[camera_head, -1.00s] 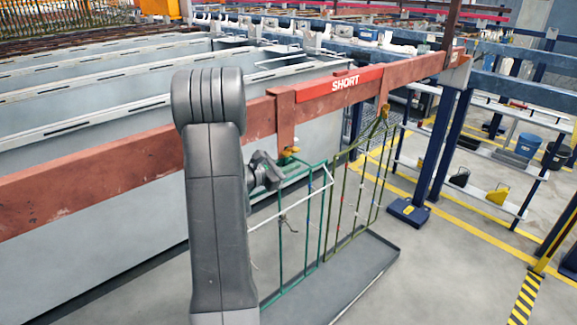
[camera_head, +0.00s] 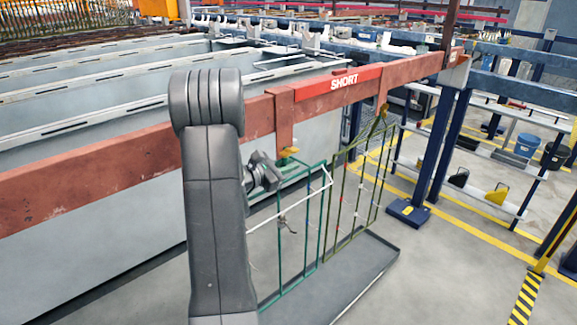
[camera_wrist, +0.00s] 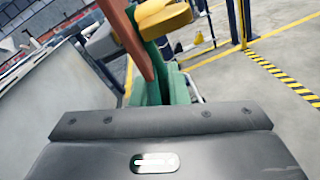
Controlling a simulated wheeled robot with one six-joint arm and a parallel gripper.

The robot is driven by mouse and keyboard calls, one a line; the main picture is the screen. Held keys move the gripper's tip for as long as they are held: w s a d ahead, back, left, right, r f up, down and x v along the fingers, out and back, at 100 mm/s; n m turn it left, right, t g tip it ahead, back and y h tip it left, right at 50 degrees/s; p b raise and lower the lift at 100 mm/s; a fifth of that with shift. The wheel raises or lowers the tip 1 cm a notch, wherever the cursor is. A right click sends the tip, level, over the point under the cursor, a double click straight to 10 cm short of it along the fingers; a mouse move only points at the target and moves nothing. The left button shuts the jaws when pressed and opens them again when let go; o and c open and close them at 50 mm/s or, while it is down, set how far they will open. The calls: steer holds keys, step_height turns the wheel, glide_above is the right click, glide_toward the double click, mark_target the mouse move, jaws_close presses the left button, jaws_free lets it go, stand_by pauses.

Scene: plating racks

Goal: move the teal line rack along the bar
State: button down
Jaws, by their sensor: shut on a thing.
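The teal rack (camera_head: 281,240) is a thin wire frame hanging from the rusty red bar (camera_head: 130,157), below a red hanger (camera_head: 284,120). A yellowish fitting (camera_head: 288,152) shows at its top. My gripper (camera_head: 265,172) is at the rack's upper left and is shut on it; my arm hides part of the rack's left side. In the wrist view the rack's teal upper part (camera_wrist: 178,86) stands just beyond my gripper's dark body, with a yellow fitting (camera_wrist: 165,17) above it. The fingertips are not clear there.
An olive rack (camera_head: 332,215) hangs close on the right of the teal one. A red SHORT label (camera_head: 338,86) is on the bar. A grey tray (camera_head: 385,262) lies below the racks. Pale tanks (camera_head: 90,225) stand behind the bar. A blue post (camera_head: 447,145) stands at right.

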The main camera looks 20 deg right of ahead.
steer(key=c, duration=1.3)
jaws_free()
steer(key=shift+r, duration=0.3)
steer(key=v, duration=1.4)
steer(key=shift+f+b, duration=0.2)
steer(key=shift+b, duration=0.1)
steer(key=shift+d, duration=0.1)
steer(key=p+x, duration=0.1)
steer(key=x, duration=1.2)
steer(key=shift+w+d, duration=0.1)
steer(key=shift+d, duration=0.25)
steer(key=shift+f, duration=0.1)
